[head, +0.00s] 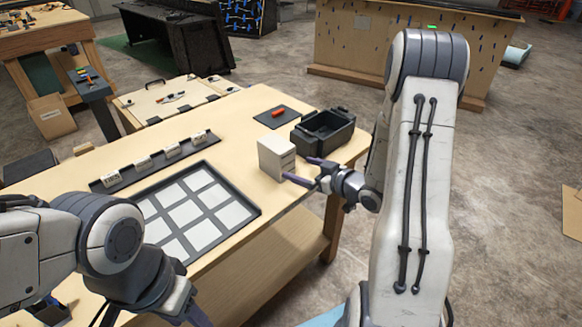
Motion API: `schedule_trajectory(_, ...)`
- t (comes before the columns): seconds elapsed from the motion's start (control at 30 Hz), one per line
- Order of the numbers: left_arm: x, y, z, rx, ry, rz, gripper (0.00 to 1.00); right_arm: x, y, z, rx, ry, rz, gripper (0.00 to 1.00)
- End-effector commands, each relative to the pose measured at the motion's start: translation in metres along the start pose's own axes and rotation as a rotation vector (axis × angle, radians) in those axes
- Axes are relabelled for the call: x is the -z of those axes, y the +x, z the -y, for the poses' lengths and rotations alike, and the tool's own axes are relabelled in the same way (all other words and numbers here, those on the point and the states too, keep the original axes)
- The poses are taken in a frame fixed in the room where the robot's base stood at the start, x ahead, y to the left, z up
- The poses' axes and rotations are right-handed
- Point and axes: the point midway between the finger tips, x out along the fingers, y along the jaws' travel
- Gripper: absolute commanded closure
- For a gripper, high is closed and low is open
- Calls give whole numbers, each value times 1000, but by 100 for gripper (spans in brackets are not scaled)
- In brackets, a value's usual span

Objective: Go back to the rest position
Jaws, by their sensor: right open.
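My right gripper (297,168) is open, with its two purple fingers spread and pointing left. It is close to the right side of a small white box (275,158) on the wooden table (235,122). I cannot tell whether a finger touches the box. My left gripper (193,316) is at the bottom edge, in front of the table. Its fingertips are cut off by the frame, so its opening is hidden.
A dark open bin (325,130) stands behind the box. A small dark mat (276,117) holds a red item. A black-framed panel (262,211) with several white squares and a dark strip (98,186) with several small labelled blocks lie at the left.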

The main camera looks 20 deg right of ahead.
Motion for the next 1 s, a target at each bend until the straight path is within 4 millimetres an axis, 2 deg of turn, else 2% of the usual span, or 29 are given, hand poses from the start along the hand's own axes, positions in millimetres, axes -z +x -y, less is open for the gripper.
schedule_trajectory(0.2, 0, 1, 0, 0, 0, 0, 50, 0, -11, 0, 0, 0, 0, 0)
schedule_trajectory(0.7, 0, 1, 0, 0, 0, 0, 50, 0, -9, 0, -7, -7, 18, 0)
schedule_trajectory(0.9, 0, 1, 0, 0, 0, 0, 50, -4, 0, 3, -106, -53, 234, 0)
schedule_trajectory(1.0, 0, 1, 0, 0, 0, 0, 50, -7, -6, 10, -187, -49, 398, 0)
